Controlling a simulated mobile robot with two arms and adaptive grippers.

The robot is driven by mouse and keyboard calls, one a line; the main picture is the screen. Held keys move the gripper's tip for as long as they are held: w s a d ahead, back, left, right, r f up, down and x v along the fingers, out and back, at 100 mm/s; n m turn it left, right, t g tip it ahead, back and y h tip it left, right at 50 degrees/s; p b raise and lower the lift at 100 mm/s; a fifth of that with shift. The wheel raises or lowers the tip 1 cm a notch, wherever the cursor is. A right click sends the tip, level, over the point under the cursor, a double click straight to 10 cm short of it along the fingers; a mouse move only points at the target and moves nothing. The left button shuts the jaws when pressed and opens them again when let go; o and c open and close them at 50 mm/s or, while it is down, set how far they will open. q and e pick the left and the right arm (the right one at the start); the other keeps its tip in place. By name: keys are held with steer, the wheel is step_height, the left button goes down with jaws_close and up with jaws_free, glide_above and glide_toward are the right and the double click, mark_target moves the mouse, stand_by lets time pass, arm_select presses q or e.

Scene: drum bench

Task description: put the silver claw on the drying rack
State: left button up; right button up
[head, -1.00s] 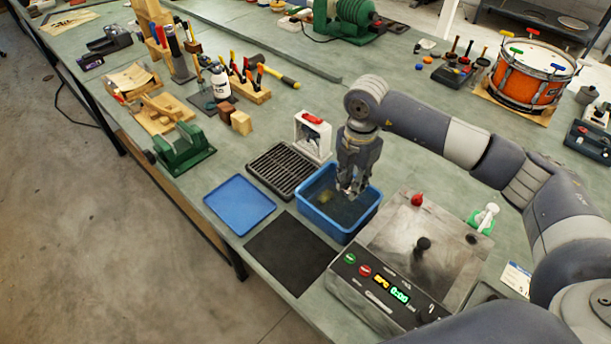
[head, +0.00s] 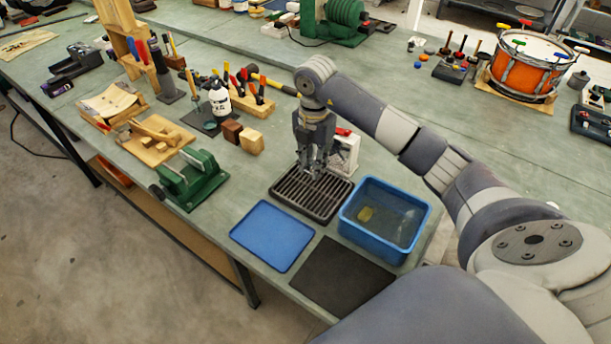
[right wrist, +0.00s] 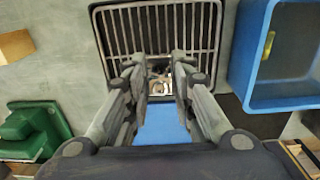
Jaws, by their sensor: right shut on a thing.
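The drying rack (head: 313,196) is a black slatted grid on the bench, left of the blue water tub. It also shows at the top of the right wrist view (right wrist: 130,30). My right gripper (head: 312,172) points down over the rack's far part. In the right wrist view (right wrist: 160,88) its fingers are shut on a small shiny piece, the silver claw (right wrist: 158,86). The fingers hide most of the claw, and it is hardly visible in the head view. I cannot tell whether it touches the slats. My left gripper is not in view.
The blue tub (head: 350,232) holds water and a yellowish piece. A blue tray (head: 272,237) and a black mat (head: 342,275) lie in front of the rack. A white box (head: 346,152) stands just behind it. A green vise-like tool (head: 193,180) is to the left.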

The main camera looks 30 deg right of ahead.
mark_target(312, 186)
steer(key=shift+s+f, duration=0.1)
steer(key=shift+f, duration=1.15)
step_height(312, 186, down, 3)
steer(key=shift+r+p, duration=0.1)
steer(key=shift+p, duration=0.45)
steer(key=shift+f, duration=0.3)
steer(key=o, duration=1)
steer(key=shift+r, duration=0.1)
steer(key=shift+c, duration=0.2)
steer(key=shift+o, duration=0.3)
steer(key=shift+r, duration=0.25)
step_height(312, 186, up, 10)
steer(key=b, duration=0.2)
steer(key=shift+r+b, duration=0.25)
steer(key=shift+b, duration=0.1)
steer(key=shift+r, duration=0.65)
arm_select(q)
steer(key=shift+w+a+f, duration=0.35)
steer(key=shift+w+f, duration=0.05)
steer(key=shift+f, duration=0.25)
